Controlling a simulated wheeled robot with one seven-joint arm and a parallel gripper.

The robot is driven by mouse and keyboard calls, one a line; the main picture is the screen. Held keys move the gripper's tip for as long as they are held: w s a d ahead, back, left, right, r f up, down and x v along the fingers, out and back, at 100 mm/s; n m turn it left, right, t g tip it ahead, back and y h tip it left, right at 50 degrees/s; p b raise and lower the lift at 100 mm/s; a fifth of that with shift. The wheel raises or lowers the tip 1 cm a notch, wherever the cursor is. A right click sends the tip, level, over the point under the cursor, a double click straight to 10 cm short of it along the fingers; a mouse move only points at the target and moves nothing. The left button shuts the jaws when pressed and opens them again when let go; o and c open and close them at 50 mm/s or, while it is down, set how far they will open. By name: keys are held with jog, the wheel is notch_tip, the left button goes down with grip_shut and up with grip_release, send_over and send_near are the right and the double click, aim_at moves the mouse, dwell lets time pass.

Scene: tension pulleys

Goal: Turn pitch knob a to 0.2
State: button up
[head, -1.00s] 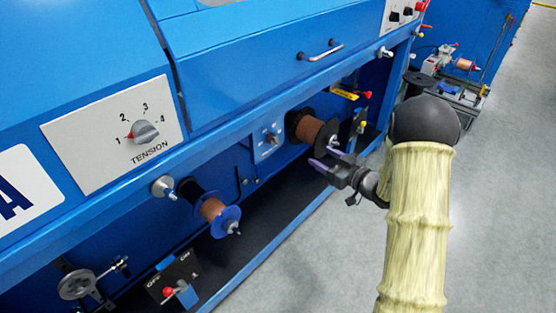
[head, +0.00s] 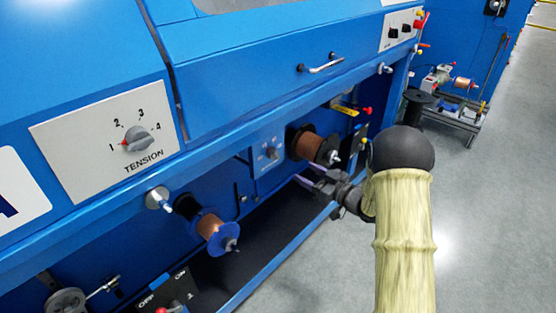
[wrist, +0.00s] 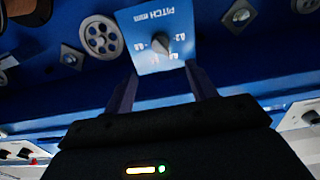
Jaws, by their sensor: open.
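The pitch knob (wrist: 160,43) is a small grey knob on a light-blue plate (wrist: 148,64) marked PITCH mm, which appears upside down in the wrist view. Its numbers are small, and I cannot read its setting surely. In the head view the knob (head: 271,153) is on its plate inside the machine's open bay. My gripper (wrist: 160,78) is open and empty, its two purple fingers on either side of the plate's lower part in the picture. The fingers look short of the knob, not touching it. In the head view my gripper (head: 308,174) is to the right of and below the plate.
A copper spool (head: 308,146) sits just above my gripper, and another with a blue flange (head: 213,231) is to the left. A TENSION dial (head: 137,137) is on the upper panel. The blue rail (head: 250,122) runs above the bay.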

aim_at(278, 156)
jog(key=b+x, duration=0.3)
jog(key=x, duration=0.9)
jog(key=shift+w+a, duration=0.1)
jog(key=shift+w, duration=0.05)
jog(key=shift+c, duration=0.5)
jog(key=c, duration=0.9)
jog(key=shift+n, duration=0.4)
jog(key=n+b, duration=0.1)
jog(key=n, duration=0.4)
jog(key=shift+f, duration=0.1)
jog(key=n+b, duration=0.2)
jog(key=n, duration=0.1)
jog(key=shift+n, duration=0.3)
jog(key=shift+n+b, duration=0.8)
jog(key=shift+n, duration=0.5)
